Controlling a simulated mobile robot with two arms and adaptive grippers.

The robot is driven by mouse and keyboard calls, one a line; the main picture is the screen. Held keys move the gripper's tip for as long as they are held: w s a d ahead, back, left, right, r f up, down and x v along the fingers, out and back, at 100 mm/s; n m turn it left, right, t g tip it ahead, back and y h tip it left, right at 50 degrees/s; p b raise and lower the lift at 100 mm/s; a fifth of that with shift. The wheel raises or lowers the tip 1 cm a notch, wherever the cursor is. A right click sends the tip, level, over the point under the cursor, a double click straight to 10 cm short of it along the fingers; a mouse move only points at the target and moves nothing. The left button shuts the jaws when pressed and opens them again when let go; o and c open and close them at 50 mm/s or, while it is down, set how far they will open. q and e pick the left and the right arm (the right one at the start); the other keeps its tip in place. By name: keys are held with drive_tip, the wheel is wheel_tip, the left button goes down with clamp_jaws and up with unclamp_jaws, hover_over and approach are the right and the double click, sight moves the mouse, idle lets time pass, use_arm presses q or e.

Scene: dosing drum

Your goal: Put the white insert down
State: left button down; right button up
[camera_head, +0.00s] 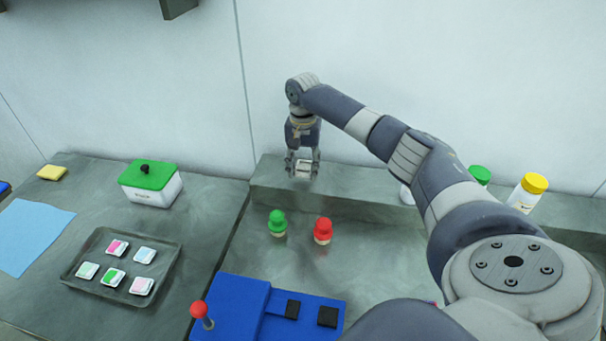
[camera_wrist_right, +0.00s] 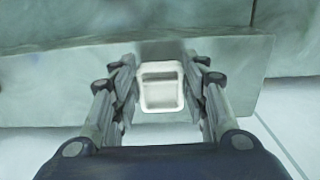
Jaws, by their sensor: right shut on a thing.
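The white insert (camera_wrist_right: 162,87) is a small rounded square piece with a raised rim and a greyish hollow middle. My right gripper (camera_wrist_right: 163,90) is shut on it, with a finger at each side. In the head view the right gripper (camera_head: 303,165) points down over the left end of the raised grey ledge along the wall, with the insert (camera_head: 303,168) between its fingertips. I cannot tell whether the insert touches the ledge. My left gripper is not in view.
Green (camera_head: 278,223) and red (camera_head: 323,231) capped pieces stand in front of the ledge (camera_head: 350,205). A blue block with a red-knobbed lever (camera_head: 240,295) is nearer. Left are a tray (camera_head: 85,285) of several coloured packets and a green-lidded box (camera_head: 152,195). Bottles (camera_head: 527,195) stand right.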

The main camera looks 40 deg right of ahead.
sight(303, 173)
drive_tip(key=shift+f+p, duration=0.3)
drive_tip(key=shift+f, duration=0.1)
wheel_tip(303, 173, down, 2)
drive_tip(key=shift+f+p, duration=0.1)
drive_tip(key=shift+p, duration=0.35)
drive_tip(key=shift+f, duration=0.25)
drive_tip(key=shift+f, duration=0.1)
drive_tip(key=o, duration=1)
